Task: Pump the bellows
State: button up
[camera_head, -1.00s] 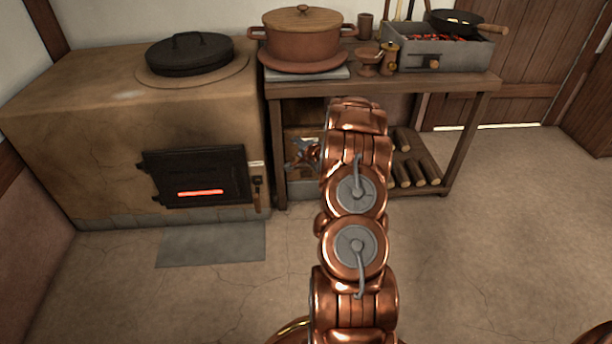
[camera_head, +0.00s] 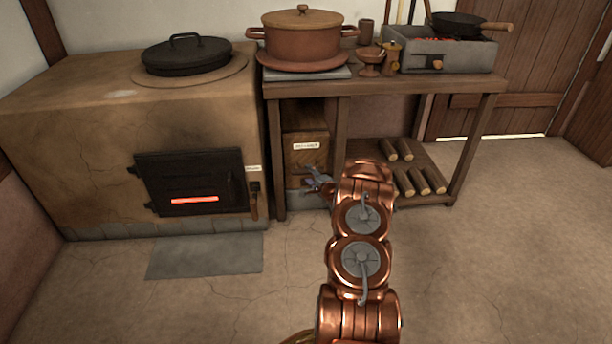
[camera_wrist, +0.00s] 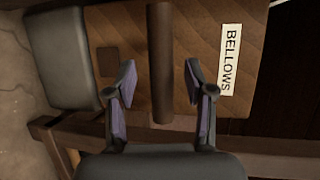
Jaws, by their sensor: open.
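The bellows (camera_head: 309,157) is a wooden box with a white label, standing under the table beside the stove. In the wrist view its wooden face (camera_wrist: 205,75) fills the middle, with the label reading "BELLOWS" (camera_wrist: 230,60) turned sideways. A dark round bar (camera_wrist: 161,60), which looks like its handle, runs down between my fingers. My gripper (camera_wrist: 159,85) is open, one finger on each side of the bar, with gaps on both sides. Whether the fingers reach past the bar in depth I cannot tell. In the head view my gripper (camera_head: 318,183) is in front of the bellows' lower part, partly hidden by my arm.
The clay stove (camera_head: 70,130) with its glowing firebox door (camera_head: 192,182) stands to the left. The table (camera_head: 405,88) carries a pot (camera_head: 302,40) and a brazier (camera_head: 445,58). Logs (camera_head: 412,180) lie on its lower shelf. A table rail (camera_wrist: 60,135) runs close to my gripper.

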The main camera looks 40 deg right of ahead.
aim_at(308, 173)
jog(key=shift+b+x, duration=0.5)
jog(key=shift+x, duration=1.2)
jog(key=shift+c, duration=0.5)
grip_shut()
